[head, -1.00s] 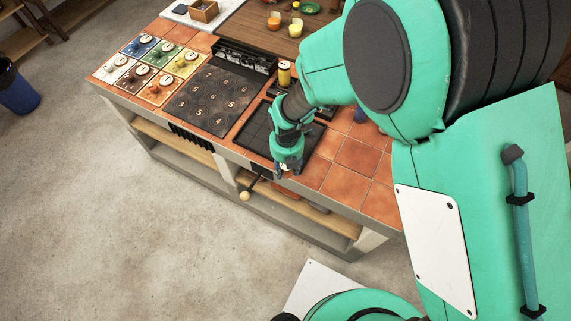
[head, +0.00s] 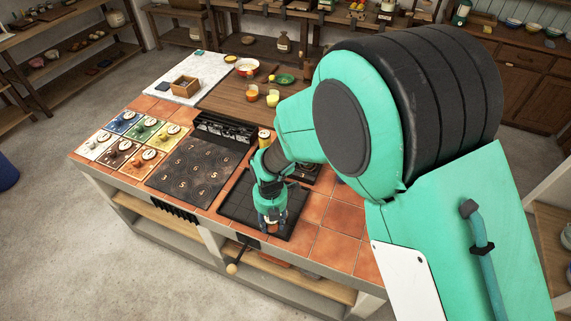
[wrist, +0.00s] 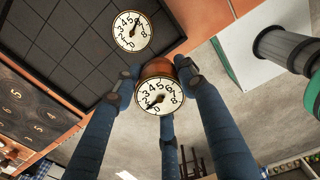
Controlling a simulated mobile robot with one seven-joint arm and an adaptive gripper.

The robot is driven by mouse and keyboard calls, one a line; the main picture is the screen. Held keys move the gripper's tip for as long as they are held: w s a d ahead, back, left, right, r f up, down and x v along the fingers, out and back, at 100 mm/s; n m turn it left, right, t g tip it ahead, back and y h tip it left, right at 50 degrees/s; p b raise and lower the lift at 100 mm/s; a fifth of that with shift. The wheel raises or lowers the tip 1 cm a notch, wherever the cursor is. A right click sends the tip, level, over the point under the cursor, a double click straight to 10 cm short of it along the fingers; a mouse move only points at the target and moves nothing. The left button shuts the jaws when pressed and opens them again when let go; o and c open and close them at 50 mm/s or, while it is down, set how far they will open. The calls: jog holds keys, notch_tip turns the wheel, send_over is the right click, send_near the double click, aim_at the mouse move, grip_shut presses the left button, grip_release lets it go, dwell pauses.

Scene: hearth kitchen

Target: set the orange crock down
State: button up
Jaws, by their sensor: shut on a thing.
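My gripper (wrist: 161,90) has several blue fingers shut around the small orange-brown crock (wrist: 157,68), whose white numbered dial faces the wrist camera. In the head view my gripper (head: 270,226) is low at the front part of the black gridded tray (head: 234,207), near the counter's front edge. The crock is mostly hidden there by the fingers. In the wrist view a second numbered dial (wrist: 132,31) shows over the tray, up and left of the crock. I cannot tell whether the crock touches the surface below.
Left of the tray is a dark numbered board (head: 190,172), then several coloured cards (head: 120,159) with dials. Orange tiles (head: 325,210) are clear to the right. A handle (head: 233,268) sticks out at the front.

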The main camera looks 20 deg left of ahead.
jog(key=w+r+m+b, duration=0.1)
jog(key=w+m+b, duration=0.2)
jog(key=w, duration=1.9)
jog(key=shift+w+r+m+b, duration=0.15)
jog(key=shift+m+b, duration=0.15)
jog(key=shift+b, duration=0.3)
jog(key=shift+a, duration=0.1)
jog(key=shift+w+a+f+b, duration=0.25)
jog(key=shift+w+a+b, duration=0.2)
jog(key=shift+w+a, duration=1.4)
jog(key=shift+w+a+f+b, duration=0.35)
jog(key=shift+w+a, duration=0.85)
jog(key=shift+w, duration=1.3)
jog(key=shift+w+a+f+b, duration=0.15)
jog(key=shift+w+a+b, duration=0.35)
jog(key=shift+w+a, duration=1.35)
jog(key=shift+w+d, duration=0.35)
jog(key=shift+f, duration=0.1)
jog(key=shift+f+b, duration=0.6)
jog(key=shift+f, duration=1.05)
